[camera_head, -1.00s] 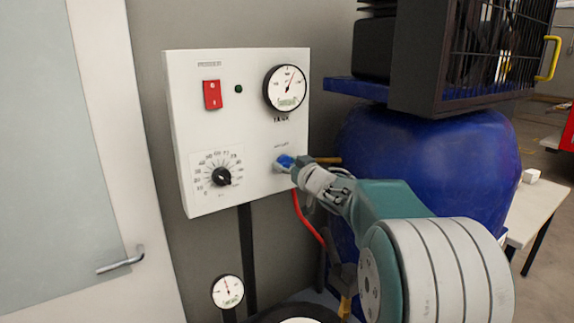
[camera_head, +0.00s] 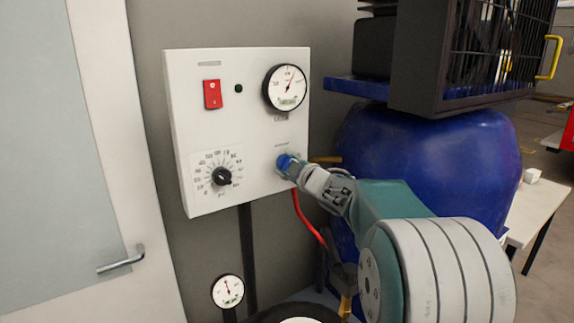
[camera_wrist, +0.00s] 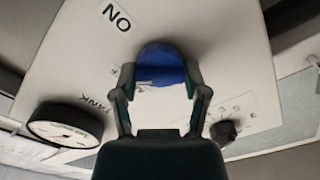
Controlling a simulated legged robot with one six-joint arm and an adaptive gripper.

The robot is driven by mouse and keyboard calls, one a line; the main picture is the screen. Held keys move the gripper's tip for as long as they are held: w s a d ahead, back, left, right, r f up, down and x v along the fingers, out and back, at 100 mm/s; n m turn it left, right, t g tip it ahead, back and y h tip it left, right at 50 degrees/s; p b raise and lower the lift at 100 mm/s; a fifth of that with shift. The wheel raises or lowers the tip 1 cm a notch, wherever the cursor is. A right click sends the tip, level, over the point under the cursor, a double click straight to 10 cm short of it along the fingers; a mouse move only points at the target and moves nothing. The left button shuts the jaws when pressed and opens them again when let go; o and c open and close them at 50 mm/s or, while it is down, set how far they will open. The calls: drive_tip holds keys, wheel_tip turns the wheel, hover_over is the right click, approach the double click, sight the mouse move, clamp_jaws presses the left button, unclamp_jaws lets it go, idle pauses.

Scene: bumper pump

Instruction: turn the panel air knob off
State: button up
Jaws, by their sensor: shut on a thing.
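The white control panel (camera_head: 240,120) is mounted on the grey wall in the head view. The blue air knob (camera_head: 285,162) sticks out at its lower right, below the tank gauge. My gripper (camera_head: 297,169) is at the knob, coming from the right. In the wrist view, the blue knob (camera_wrist: 161,65) sits between the two fingers of my gripper (camera_wrist: 160,82), which is shut on it. The word "ON" (camera_wrist: 117,17) shows on the panel near the knob. The knob's front is partly hidden by the fingers, and its exact setting is hard to tell.
The panel also carries a red switch (camera_head: 212,94), a tank gauge (camera_head: 285,88) and a black dial (camera_head: 222,176). A red hose (camera_head: 308,218) hangs below. A blue tank (camera_head: 430,160) stands close on the right. A door (camera_head: 70,150) is at the left.

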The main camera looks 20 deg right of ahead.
drive_tip(key=n, duration=0.4)
drive_tip(key=shift+a+f, duration=0.1)
drive_tip(key=shift+f+n, duration=0.15)
drive_tip(key=shift+n, duration=1.45)
drive_tip(key=shift+f, duration=0.1)
drive_tip(key=o, duration=1.1)
drive_tip(key=shift+o, duration=0.2)
drive_tip(key=shift+a, duration=0.1)
